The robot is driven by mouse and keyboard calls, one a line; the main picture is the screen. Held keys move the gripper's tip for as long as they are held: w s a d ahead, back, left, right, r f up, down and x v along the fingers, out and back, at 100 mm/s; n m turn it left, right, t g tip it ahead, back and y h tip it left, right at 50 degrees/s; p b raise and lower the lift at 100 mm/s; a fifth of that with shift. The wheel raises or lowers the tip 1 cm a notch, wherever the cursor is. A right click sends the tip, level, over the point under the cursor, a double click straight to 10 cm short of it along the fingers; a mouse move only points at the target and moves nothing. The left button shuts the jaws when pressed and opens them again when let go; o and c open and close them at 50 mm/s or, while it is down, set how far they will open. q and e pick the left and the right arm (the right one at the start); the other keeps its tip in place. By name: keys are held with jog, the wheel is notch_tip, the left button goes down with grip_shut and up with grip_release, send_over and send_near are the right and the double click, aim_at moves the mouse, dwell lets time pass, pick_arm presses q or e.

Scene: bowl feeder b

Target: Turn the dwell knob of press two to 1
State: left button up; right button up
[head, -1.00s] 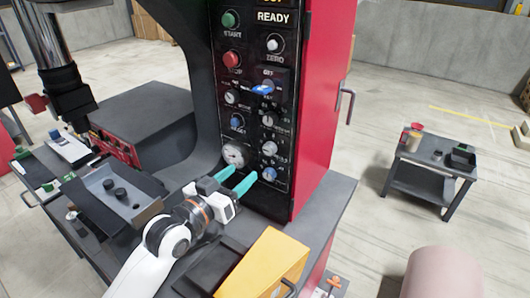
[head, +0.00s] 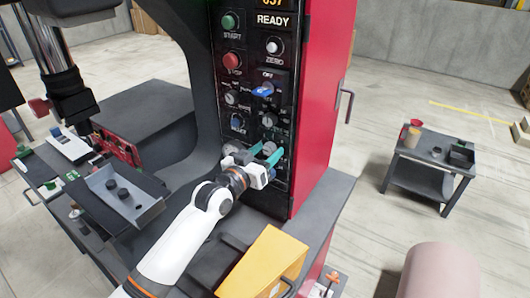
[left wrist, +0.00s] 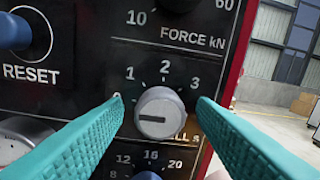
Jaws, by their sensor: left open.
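The dwell knob (left wrist: 158,113) is a round light-grey knob on the black panel. The numbers 1, 2 and 3 are printed around its top, and its label below is partly covered. A dark line on its face lies nearly level, towards its left side; the 1 is above left of it. My left gripper (left wrist: 160,100) is open, with one teal finger on each side of the knob and a gap to it visible on both sides. In the head view my left gripper (head: 267,152) is at the lower part of the press panel (head: 250,99). My right gripper is not in view.
Close by are the blue RESET button (left wrist: 12,32), the FORCE knob (left wrist: 180,3) above and another dial scale (left wrist: 150,165) below. In the head view a yellow-orange box (head: 264,264) stands on the bench below the arm. A grey tray (head: 125,196) is to the left.

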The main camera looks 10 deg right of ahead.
pick_arm(q)
jog(key=c, duration=1)
jog(key=shift+o, duration=0.2)
jog(key=shift+m, duration=0.4)
jog(key=shift+m+b, duration=0.4)
jog(key=shift+m, duration=0.2)
jog(key=shift+m+b, duration=0.3)
jog(key=shift+m, duration=3)
jog(key=o, duration=1)
jog(key=shift+c, duration=0.2)
